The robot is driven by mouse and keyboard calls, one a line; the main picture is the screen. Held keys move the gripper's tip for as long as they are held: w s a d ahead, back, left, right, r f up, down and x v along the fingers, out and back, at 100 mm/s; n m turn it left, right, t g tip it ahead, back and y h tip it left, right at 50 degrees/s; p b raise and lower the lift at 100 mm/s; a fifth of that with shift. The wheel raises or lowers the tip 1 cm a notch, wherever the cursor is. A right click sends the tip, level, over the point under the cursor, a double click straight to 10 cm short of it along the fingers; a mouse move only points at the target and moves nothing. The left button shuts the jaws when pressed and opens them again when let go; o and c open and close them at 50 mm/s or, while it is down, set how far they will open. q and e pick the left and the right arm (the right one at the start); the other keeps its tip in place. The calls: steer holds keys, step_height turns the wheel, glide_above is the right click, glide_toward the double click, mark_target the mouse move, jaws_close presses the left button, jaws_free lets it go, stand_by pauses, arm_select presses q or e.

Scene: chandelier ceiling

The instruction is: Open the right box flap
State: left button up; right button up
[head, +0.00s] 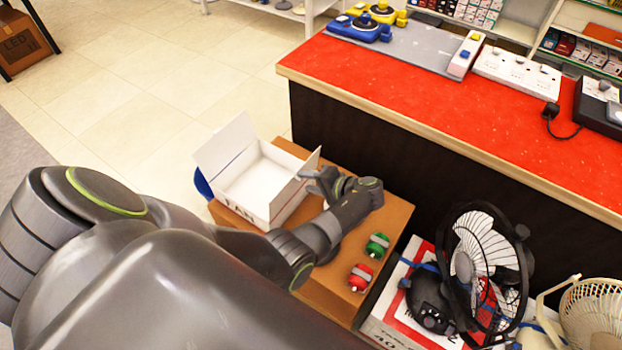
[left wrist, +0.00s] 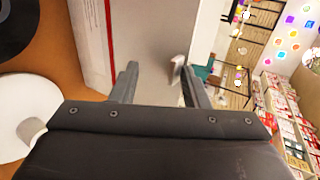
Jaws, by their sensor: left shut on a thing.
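A white open-topped box (head: 246,210) marked FAN stands in the middle of the head view. Its far-left flap (head: 226,143) stands up and leans outward. Its right flap (head: 296,187) stands up at the right side, tilted outward. My left gripper (head: 318,182) is at the upper edge of the right flap, shut on it; the fingers partly hide the flap's edge. In the left wrist view my left gripper's fingers (left wrist: 158,86) are a little apart, with a pale grey surface between and beyond them. My right gripper is not in view.
The box stands on a brown carton (head: 395,213). A green spool-like item (head: 377,245) and a red one (head: 360,277) lie on it. A red-topped counter (head: 430,115) rises behind. A black fan (head: 485,262) stands at the right. Open tiled floor lies left.

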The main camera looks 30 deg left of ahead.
arm_select(q)
steer(key=shift+s+d+f, duration=0.15)
steer(key=shift+s+f, duration=0.15)
steer(key=shift+f, duration=0.15)
steer(key=v, duration=0.8)
steer(key=shift+w+a+r, duration=0.2)
steer(key=shift+w+r, duration=0.05)
steer(key=shift+r, duration=0.05)
